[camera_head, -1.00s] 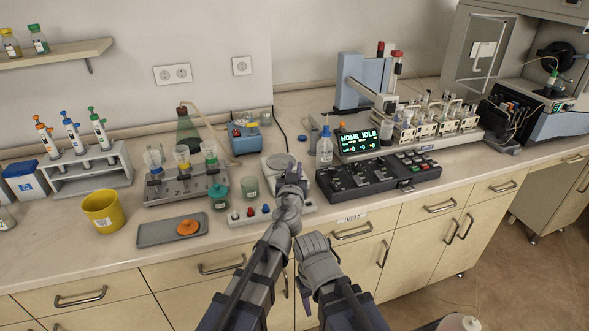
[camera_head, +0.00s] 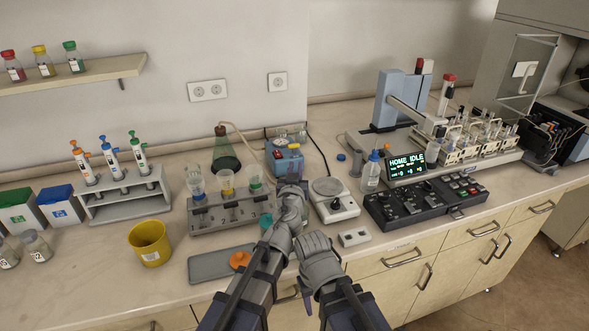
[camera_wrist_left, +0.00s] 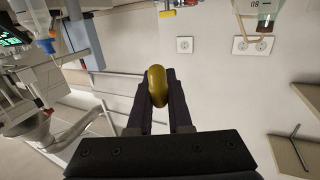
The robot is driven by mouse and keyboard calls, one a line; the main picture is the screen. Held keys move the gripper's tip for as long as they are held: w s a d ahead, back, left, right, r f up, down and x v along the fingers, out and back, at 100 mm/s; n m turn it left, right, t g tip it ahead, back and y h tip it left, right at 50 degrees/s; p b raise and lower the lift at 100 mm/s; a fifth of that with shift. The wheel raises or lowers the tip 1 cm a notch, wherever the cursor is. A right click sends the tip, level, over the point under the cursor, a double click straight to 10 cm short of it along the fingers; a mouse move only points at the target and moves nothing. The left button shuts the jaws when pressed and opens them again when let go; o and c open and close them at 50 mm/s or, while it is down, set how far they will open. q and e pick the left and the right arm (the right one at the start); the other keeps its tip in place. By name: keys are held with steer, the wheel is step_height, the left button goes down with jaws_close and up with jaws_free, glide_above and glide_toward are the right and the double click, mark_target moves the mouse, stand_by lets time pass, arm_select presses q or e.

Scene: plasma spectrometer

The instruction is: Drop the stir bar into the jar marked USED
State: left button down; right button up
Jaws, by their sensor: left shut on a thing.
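A yellow-gold, capsule-shaped stir bar (camera_wrist_left: 157,86) is between the fingertips of my left gripper (camera_wrist_left: 158,98) in the left wrist view. The fingers are shut on it. In the head view my left gripper (camera_head: 292,190) is above the bench, left of the stirrer plate; the bar cannot be made out there. Two clear glass jars with pale labels stand at the far left, one (camera_head: 37,246) and another (camera_head: 7,254) cut by the picture edge. Their lettering is too small to read. My right gripper is mostly hidden beneath its wrist, by the bench front.
A yellow beaker (camera_head: 150,243) and a grey tray (camera_head: 208,266) with an orange lid lie between my left gripper and the jars. A pipette stand (camera_head: 130,205), glassware rack (camera_head: 215,218) and small bins (camera_head: 62,205) stand behind. Bare bench is in front of the jars.

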arm_select(q)
step_height(320, 180, down, 6)
steer(key=b, duration=0.5)
steer(key=shift+b, duration=0.35)
arm_select(e)
step_height(320, 180, down, 6)
arm_select(q)
steer(key=shift+a, duration=0.1)
steer(key=c, duration=0.8)
jaws_free()
steer(key=shift+o, duration=0.2)
steer(key=shift+s, duration=0.1)
